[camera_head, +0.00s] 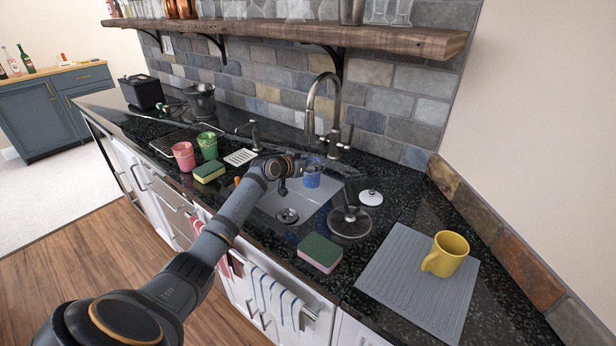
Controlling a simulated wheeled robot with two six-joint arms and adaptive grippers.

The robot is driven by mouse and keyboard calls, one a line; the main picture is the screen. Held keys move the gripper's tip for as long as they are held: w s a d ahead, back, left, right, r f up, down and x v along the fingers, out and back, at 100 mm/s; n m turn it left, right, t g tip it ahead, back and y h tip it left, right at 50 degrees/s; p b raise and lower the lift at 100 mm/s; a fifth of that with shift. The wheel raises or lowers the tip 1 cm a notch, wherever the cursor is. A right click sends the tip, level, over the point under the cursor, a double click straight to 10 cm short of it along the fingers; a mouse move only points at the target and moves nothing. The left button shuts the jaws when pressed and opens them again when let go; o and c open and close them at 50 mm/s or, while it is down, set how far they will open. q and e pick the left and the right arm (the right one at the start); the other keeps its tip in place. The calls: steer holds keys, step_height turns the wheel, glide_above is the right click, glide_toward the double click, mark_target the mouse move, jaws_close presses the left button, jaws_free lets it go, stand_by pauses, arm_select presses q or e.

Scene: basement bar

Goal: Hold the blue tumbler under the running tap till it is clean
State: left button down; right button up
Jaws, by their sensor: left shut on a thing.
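The blue tumbler (312,178) is over the sink basin (262,205), below the spout of the curved metal tap (333,95). My left gripper (298,167) reaches in from the left and is shut on the tumbler. The wrist partly hides the fingers. The tumbler looks about upright, but its inside and any dirt on it are too small to make out. I cannot tell clearly whether water is running from the spout. My right gripper is not in view.
Pink (184,156) and green (208,145) tumblers and a sponge (209,171) stand left of the sink. Another sponge (320,252) lies at the front edge. A yellow mug (446,254) is on the grey mat (400,272). A wooden shelf (300,33) with glassware hangs above.

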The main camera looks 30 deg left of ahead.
arm_select(q)
steer(key=shift+a, duration=0.1)
steer(key=shift+s+a, duration=0.3)
steer(key=shift+a, duration=0.15)
steer(key=shift+w+d+r, duration=0.1)
steer(key=shift+w+d, duration=0.25)
steer(key=shift+d, duration=0.2)
